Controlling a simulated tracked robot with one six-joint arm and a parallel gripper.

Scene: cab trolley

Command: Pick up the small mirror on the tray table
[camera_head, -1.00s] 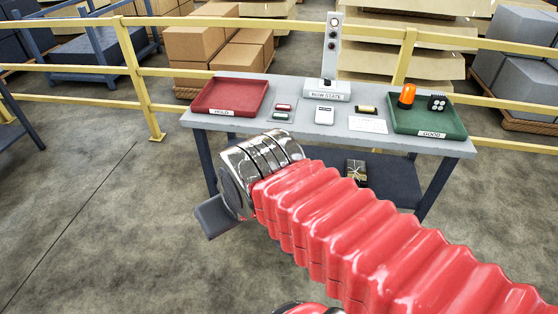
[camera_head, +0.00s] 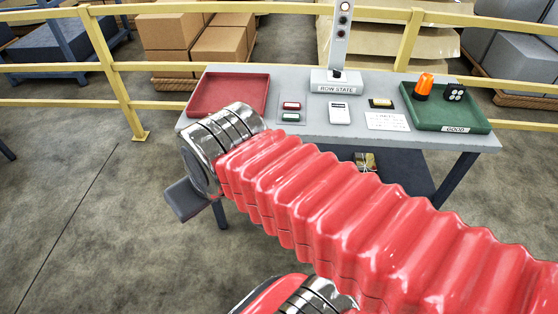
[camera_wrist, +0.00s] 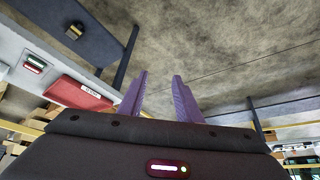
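The table (camera_head: 350,126) is a grey bench with a lower shelf, in front of me beyond my arm. I cannot make out a small mirror on it in either view. The bench carries a red tray (camera_head: 222,92) at left and a green tray (camera_head: 425,118) at right, with small items between them. My gripper (camera_wrist: 160,75) shows two purple fingers, apart with nothing between them, in the wrist view. In the head view only a dark part of it shows, low and in front of the bench's left end.
The green tray holds an orange beacon (camera_head: 424,85) and a black lamp block (camera_head: 455,92). A signal post (camera_head: 338,40) stands at the back. A white device (camera_head: 340,113) lies mid-bench. A dark package (camera_head: 366,161) is on the lower shelf. Yellow rails (camera_head: 107,65) run behind. The left floor is clear.

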